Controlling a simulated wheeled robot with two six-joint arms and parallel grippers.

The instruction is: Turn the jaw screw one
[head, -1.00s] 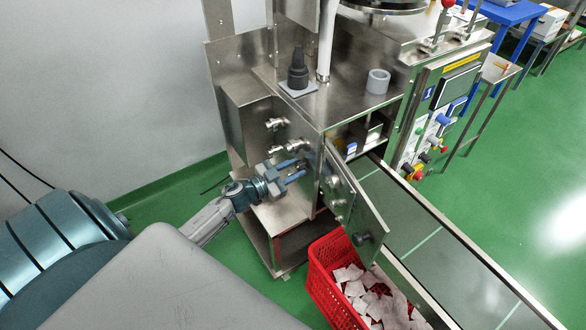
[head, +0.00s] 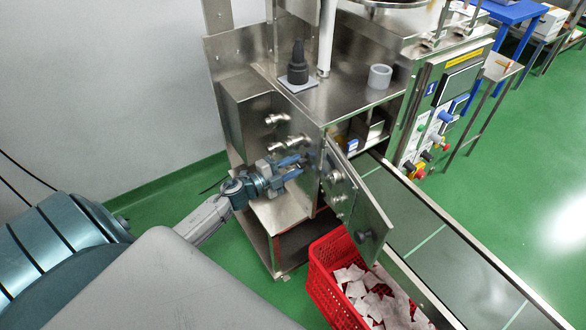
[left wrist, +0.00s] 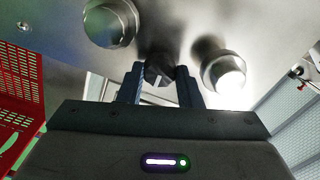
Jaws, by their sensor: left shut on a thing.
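In the left wrist view, a small dark jaw screw (left wrist: 158,70) sits on the metal face between my left gripper's (left wrist: 160,72) two fingers. The fingers are shut on it. In the head view, my left gripper (head: 301,166) reaches the steel machine (head: 250,110) at its front, beside the hinged panel (head: 358,195). The screw itself is hidden there by the fingers and the panel edge. My right gripper is not in view.
Two round metal knobs, one (left wrist: 110,22) at upper left and one (left wrist: 222,72) at right, flank the fingers in the left wrist view. A red crate (head: 322,288) with white teabags stands below the panel, beside a conveyor (head: 440,245).

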